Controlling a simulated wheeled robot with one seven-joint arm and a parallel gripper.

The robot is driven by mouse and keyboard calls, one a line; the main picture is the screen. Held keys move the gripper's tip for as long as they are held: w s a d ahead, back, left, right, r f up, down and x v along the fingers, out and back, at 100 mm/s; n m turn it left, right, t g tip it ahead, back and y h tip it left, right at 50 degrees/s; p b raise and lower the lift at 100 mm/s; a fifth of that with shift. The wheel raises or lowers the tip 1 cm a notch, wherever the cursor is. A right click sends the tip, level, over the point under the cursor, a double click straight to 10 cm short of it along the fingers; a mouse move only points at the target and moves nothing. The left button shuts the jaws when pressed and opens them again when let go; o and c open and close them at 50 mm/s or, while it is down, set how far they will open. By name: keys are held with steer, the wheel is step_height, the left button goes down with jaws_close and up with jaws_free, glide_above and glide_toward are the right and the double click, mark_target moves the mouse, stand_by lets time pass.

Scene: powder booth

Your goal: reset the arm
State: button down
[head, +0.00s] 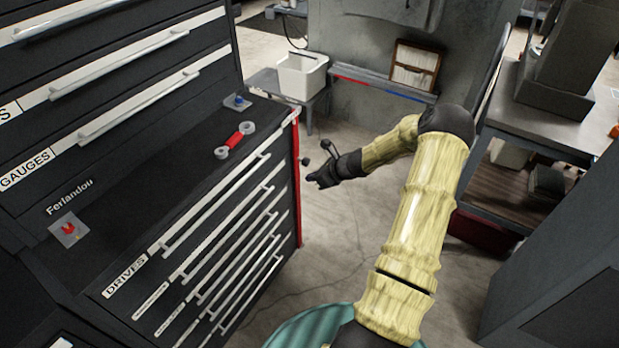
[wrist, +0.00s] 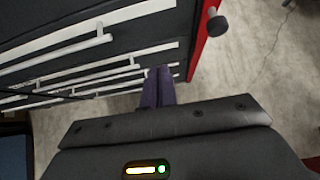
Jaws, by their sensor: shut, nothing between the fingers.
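My gripper (head: 313,178) is at the end of my outstretched arm in the head view, in the open air just right of the black tool chest (head: 120,165). In the wrist view the two dark purple fingers (wrist: 158,88) are together, with nothing between them. They point toward the chest's lower drawer fronts, and no contact shows.
On the chest top lie a red and grey wrench-like piece (head: 235,140), a blue-knobbed plate (head: 237,102) and a red-knobbed plate (head: 69,229). A white bin (head: 302,76) stands on a low table behind. A workbench (head: 540,130) is at right. Concrete floor lies open between.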

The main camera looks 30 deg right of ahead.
steer(key=shift+a, duration=0.15)
steer(key=s+a+r+n+g+h+p, duration=0.1)
steer(key=s+a+r+n+g, duration=0.2)
steer(key=s+a+r+n, duration=0.35)
steer(key=s+a+r+n+g+p, duration=0.25)
steer(key=a+r+n, duration=0.25)
steer(key=a+n, duration=0.35)
steer(key=s+a+r+n+h, duration=0.2)
steer(key=s+r+n, duration=0.4)
steer(key=s+n, duration=0.1)
steer(key=s+a+r+n+h+p, duration=0.1)
steer(key=s+a+r+n+h, duration=0.1)
steer(key=s+r+n, duration=0.4)
steer(key=s+n, duration=0.1)
steer(key=s, duration=0.3)
steer(key=shift+n+p, duration=0.3)
steer(key=shift+n, duration=0.1)
